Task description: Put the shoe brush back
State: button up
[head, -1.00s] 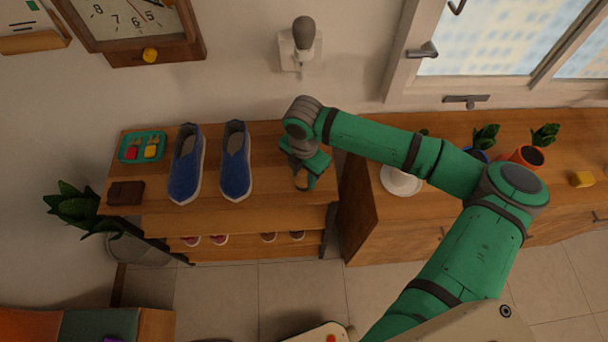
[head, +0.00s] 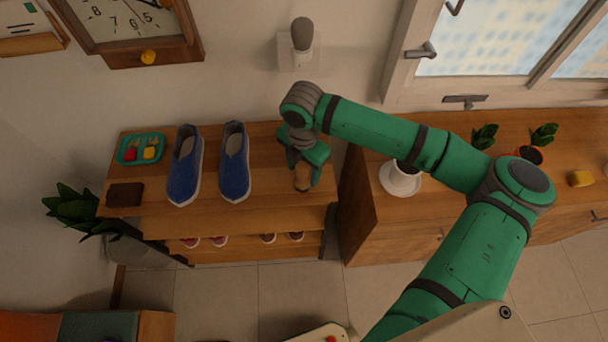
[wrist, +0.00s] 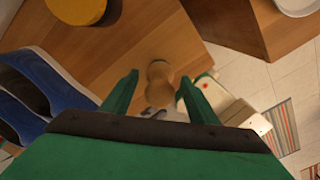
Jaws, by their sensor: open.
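A tan wooden piece with a rounded knob end, which looks like the shoe brush (wrist: 160,76), shows between my fingertips in the wrist view. In the head view the brush (head: 302,184) is at the right front of the shelf top (head: 270,205), partly covered by my gripper (head: 309,176). My gripper is open, with one finger (wrist: 160,88) on each side of the brush and visible gaps to both. Whether the brush touches the shelf is hidden. A round yellow-brown disc (wrist: 75,8) lies on the shelf top beyond the brush in the wrist view.
Blue shoes (head: 185,170) stand left of my gripper, with a green tray (head: 140,149) and brown wallet (head: 125,194) further left. The shelf front between shoes and gripper is clear.

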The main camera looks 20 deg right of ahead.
notch_tip(320, 180, up, 8)
jog(key=shift+f, duration=0.1)
jog(key=w+a+t+y, duration=0.25)
jog(key=w+a, duration=0.25)
jog(key=a, duration=0.7)
jog(key=w+a+r+m+t+y, duration=0.35)
jog(key=a+r+y, duration=0.2)
jog(key=a, duration=0.55)
jog(key=w+a+r+m+t+y, duration=0.4)
jog(key=a+r, duration=0.3)
jog(key=a, duration=0.4)
jog(key=s+d+f+m+t+h, duration=0.4)
jog(key=s+d+f+m+h, duration=0.1)
jog(key=s+f+m, duration=0.4)
jog(key=s+d+f+m+t+h, duration=0.3)
jog(key=s+d+f+m+h, duration=0.15)
jog(key=s+f+m, duration=0.4)
jog(key=s+d+f, duration=0.1)
jog(key=s+d, duration=0.2)
jog(key=s, duration=0.4)
jog(key=s+d+f+g+h, duration=0.1)
jog(key=s+d+f, duration=0.1)
jog(key=s, duration=0.6)
jog(key=s+d+f+n+h, duration=0.1)
jog(key=s+d, duration=0.3)
jog(key=s, duration=0.4)
jog(key=shift+s+d+f+g, duration=0.15)
jog(key=shift+d+f+g, duration=0.15)
